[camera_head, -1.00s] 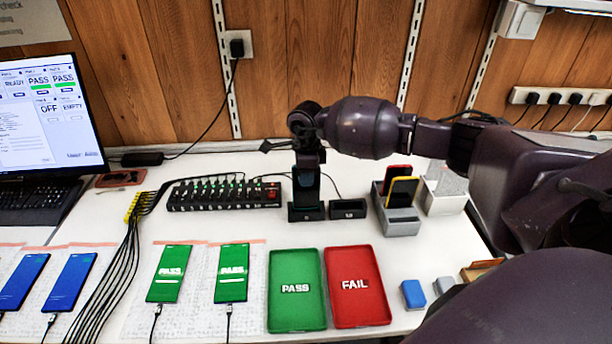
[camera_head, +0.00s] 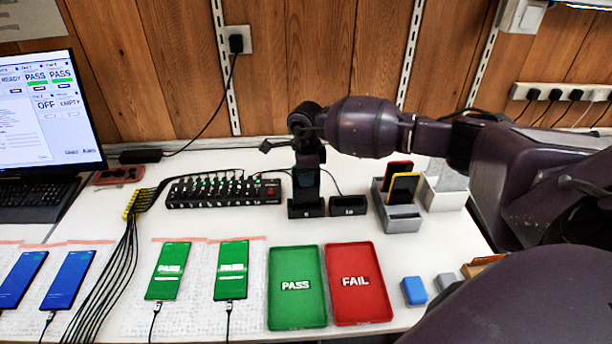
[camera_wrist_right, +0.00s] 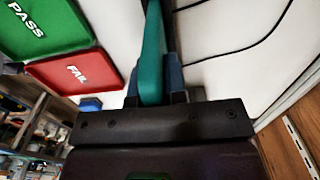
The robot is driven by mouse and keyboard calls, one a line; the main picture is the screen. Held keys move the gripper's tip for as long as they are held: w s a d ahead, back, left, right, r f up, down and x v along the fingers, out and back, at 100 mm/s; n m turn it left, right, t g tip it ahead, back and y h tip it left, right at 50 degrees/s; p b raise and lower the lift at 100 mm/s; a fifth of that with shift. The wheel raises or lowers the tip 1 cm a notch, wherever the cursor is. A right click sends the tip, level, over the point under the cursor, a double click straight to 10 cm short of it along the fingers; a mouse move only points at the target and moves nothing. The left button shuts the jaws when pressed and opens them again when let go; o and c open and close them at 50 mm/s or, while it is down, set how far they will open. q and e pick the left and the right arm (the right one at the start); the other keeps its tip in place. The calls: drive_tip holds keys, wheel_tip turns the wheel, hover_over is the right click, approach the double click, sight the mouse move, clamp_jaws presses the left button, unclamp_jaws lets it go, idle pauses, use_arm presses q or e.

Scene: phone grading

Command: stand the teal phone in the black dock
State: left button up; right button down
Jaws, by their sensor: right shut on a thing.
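My right gripper (camera_head: 307,155) is over the left of two small black docks and is shut on the teal phone. In the right wrist view the teal phone (camera_wrist_right: 152,55) shows edge-on between the fingers (camera_wrist_right: 155,88). In the head view the phone (camera_head: 306,185) looks dark and upright, with its lower end at the black dock (camera_head: 306,210). I cannot tell whether it is fully seated. A second small black dock (camera_head: 348,206) stands empty just to the right. My left gripper is not in view.
A grey holder (camera_head: 403,224) with red-cased and yellow-cased phones stands right of the docks. A black hub (camera_head: 222,194) with cables lies left. Green PASS (camera_head: 296,310) and red FAIL (camera_head: 358,306) trays lie in front. Bare white table lies between the docks and trays.

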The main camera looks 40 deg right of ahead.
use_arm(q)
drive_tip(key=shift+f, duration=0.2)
use_arm(e)
drive_tip(key=shift+f, duration=0.2)
use_arm(q)
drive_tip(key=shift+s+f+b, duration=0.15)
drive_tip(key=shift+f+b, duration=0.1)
drive_tip(key=shift+b, duration=0.05)
use_arm(e)
drive_tip(key=shift+f, duration=0.35)
drive_tip(key=c, duration=1.1)
unclamp_jaws()
drive_tip(key=shift+f, duration=0.1)
drive_tip(key=shift+r+p, duration=1.45)
drive_tip(key=shift+r, duration=2.1)
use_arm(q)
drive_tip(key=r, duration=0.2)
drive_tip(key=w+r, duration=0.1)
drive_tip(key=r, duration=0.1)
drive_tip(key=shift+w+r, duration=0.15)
